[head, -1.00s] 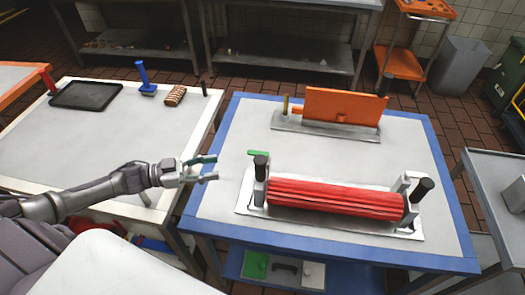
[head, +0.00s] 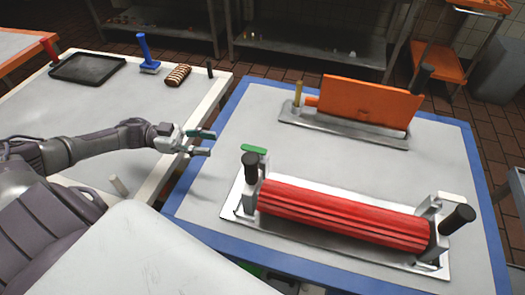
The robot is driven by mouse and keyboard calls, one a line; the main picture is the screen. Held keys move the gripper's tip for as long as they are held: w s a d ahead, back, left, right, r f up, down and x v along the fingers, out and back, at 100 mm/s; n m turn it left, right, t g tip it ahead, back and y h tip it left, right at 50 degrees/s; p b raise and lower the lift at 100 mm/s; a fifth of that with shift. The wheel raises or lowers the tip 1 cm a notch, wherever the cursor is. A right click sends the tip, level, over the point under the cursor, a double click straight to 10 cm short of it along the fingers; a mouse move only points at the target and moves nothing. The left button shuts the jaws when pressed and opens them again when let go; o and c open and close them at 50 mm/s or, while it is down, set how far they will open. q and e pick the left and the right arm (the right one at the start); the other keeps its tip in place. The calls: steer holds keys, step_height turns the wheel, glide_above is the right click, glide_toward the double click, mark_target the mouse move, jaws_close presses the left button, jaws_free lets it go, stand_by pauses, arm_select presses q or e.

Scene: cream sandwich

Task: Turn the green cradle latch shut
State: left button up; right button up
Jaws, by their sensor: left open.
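The green latch (head: 254,149) is a small flat bar at the left end of the cradle, beside a black knob (head: 250,160). The cradle (head: 232,206) is a metal plate with end blocks, and a red ribbed roller (head: 340,214) lies across it. My left gripper (head: 212,143) is open and empty, to the left of the green latch and apart from it, over the table's left edge. A second black knob (head: 457,218) stands at the cradle's right end. My right gripper is out of view.
An orange panel (head: 366,102) stands on a metal base at the back of the blue-edged table (head: 466,160). On the left table (head: 70,110) are a black tray (head: 87,68), a blue-handled tool (head: 145,52) and a striped brown item (head: 178,75). The tabletop between cradle and panel is clear.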

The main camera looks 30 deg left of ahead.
mark_target(257, 150)
arm_select(q)
steer(key=p+x, duration=0.3)
steer(key=x, duration=0.9)
steer(key=shift+d+r+p, duration=0.15)
steer(key=shift+d+p, duration=0.15)
steer(key=shift+w+d, duration=0.3)
steer(key=shift+d, duration=0.3)
